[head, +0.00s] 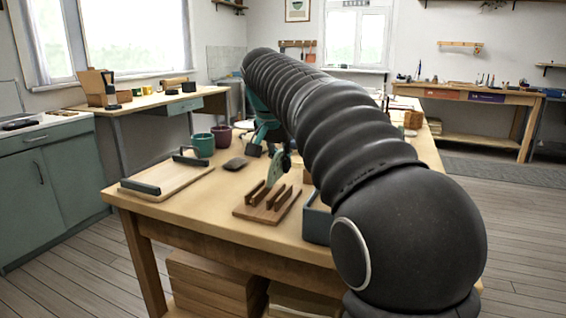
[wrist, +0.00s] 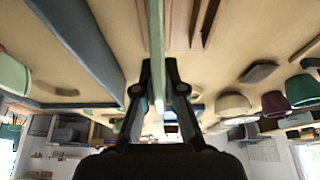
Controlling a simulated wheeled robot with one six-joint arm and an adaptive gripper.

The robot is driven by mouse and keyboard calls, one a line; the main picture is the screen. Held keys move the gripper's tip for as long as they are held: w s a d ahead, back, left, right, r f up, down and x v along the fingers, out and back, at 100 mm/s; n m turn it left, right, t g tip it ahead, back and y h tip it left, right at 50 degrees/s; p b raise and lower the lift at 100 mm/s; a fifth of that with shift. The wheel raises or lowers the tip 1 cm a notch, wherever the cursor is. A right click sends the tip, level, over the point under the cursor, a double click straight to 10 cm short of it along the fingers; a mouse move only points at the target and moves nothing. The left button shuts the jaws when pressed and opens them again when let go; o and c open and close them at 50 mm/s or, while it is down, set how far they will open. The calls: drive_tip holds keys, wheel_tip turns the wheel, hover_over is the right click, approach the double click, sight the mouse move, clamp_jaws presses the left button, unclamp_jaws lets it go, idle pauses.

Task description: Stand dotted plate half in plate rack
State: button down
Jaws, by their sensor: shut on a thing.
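The dotted plate half (head: 277,171) is a green piece held on edge, upright, just above or at the back of the wooden plate rack (head: 262,210) in the head view. My gripper (head: 270,149) is shut on it. In the wrist view the plate half (wrist: 157,40) shows edge-on as a thin pale strip between the fingers of my gripper (wrist: 159,92). The rack's wooden bars (wrist: 207,22) show close beside the strip there. I cannot tell whether the plate half touches the rack. My arm hides part of the table behind.
A blue-grey bin (head: 317,222) stands right of the rack. A wooden tray with dark handles (head: 172,181) lies left. A teal mug (head: 203,145), a purple mug (head: 222,136) and a dark flat item (head: 236,163) stand behind. The table front left of the rack is clear.

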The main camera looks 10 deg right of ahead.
sight(281, 177)
drive_tip(key=shift+f, duration=0.1)
idle(0.3)
drive_tip(key=shift+f+b, duration=0.85)
drive_tip(key=shift+f, duration=0.15)
drive_tip(key=shift+f, duration=0.5)
idle(1.7)
drive_tip(key=shift+p, duration=0.7)
idle(1.0)
drive_tip(key=shift+f+b, duration=0.3)
drive_tip(key=shift+f, duration=0.4)
idle(1.4)
drive_tip(key=c, duration=1.2)
unclamp_jaws()
